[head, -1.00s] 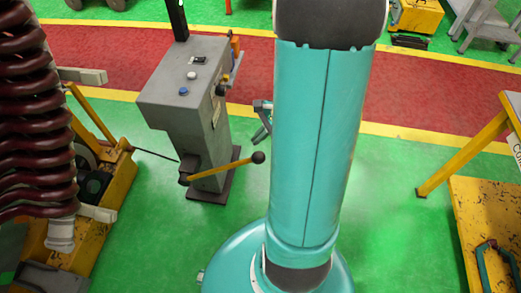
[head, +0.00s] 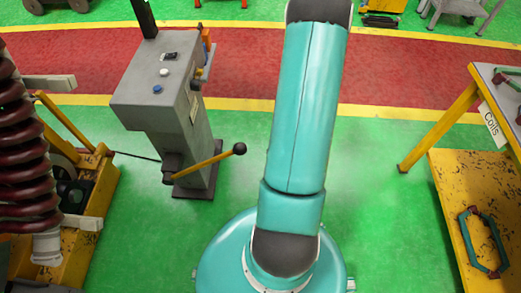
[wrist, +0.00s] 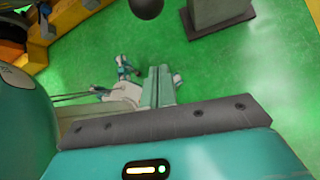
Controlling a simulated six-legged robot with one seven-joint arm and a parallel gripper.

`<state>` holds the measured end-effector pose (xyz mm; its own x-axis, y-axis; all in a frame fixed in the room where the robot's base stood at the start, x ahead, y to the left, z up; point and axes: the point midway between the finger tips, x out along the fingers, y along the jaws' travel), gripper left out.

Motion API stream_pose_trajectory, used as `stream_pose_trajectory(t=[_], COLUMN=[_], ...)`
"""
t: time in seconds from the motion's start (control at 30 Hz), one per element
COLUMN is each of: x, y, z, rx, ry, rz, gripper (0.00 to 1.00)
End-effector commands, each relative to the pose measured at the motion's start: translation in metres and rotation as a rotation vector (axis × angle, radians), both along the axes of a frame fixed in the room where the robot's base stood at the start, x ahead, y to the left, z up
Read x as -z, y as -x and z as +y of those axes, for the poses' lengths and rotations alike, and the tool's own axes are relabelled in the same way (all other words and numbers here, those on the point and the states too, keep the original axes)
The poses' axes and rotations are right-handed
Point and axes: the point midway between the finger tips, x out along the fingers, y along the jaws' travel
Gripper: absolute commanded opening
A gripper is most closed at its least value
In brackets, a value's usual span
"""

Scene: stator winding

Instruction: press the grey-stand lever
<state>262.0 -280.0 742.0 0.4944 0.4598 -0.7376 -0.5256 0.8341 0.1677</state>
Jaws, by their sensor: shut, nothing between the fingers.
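The grey stand (head: 165,110) stands left of my arm in the head view, with buttons on its sloped top. Its yellow lever (head: 205,163) sticks out low on the front, rising slightly to the right to a black ball knob (head: 239,149). In the wrist view a dark ball, the lever's knob (wrist: 147,7), shows at the top edge, beside the stand's dark base (wrist: 216,14). My gripper (wrist: 158,72) is shut and empty in the wrist view, below the knob in the picture and apart from it. My gripper is hidden in the head view.
A coil machine (head: 20,160) on a yellow base (head: 85,210) stands at the left. A yellow table (head: 440,128) with a "Coils" sign (head: 491,124) is at the right. Green floor (head: 375,190) is clear between my arm and the table. A red walkway (head: 400,70) crosses behind.

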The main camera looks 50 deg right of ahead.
Motion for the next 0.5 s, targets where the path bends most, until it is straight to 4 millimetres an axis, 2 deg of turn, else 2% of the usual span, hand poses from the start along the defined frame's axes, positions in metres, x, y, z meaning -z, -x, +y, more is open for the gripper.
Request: stream_pose_trajectory(t=[0.5], x=[0.063], y=[-0.041], z=[0.04], rx=[-0.003], ry=[-0.002], rz=[0.002], gripper=[0.0])
